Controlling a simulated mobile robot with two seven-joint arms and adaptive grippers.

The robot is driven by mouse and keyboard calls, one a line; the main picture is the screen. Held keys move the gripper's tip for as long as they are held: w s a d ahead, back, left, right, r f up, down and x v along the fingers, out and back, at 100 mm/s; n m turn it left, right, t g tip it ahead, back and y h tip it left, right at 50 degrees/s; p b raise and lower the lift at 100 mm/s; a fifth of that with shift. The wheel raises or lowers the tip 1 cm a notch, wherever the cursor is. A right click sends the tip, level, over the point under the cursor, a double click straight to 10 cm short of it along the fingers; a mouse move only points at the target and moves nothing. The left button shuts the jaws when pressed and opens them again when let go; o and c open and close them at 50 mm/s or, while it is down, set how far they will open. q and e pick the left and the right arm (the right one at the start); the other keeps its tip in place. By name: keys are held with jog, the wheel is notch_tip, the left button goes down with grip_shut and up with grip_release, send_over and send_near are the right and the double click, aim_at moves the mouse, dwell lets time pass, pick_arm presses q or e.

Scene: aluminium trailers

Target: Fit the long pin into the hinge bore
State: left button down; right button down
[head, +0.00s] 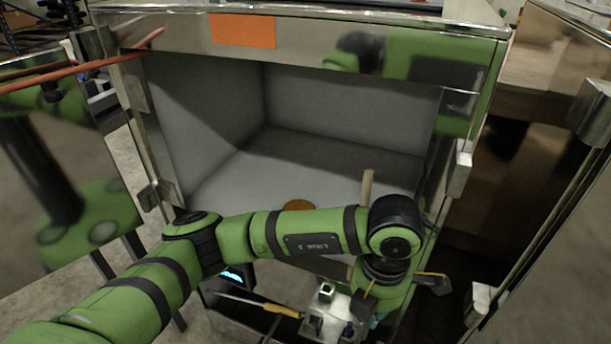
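The aluminium trailer box stands open in front of me, with a bright metal frame (480,95). A bracket (154,194) sits on its left edge and a metal hinge block (460,170) on its right edge. Another block (478,303) sits on the panel at the lower right. I cannot make out a bore in any of these. I cannot pick out the long pin with certainty. My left arm reaches across the opening, its wrist bent downward at the lower right. My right gripper is not in view.
A metal block (328,308) and a yellow-handled tool (270,305) lie low in front of the box. A wooden handle (367,187) stands up behind my wrist. Red rods (80,72) cross the upper left. The box interior (330,115) is mostly clear.

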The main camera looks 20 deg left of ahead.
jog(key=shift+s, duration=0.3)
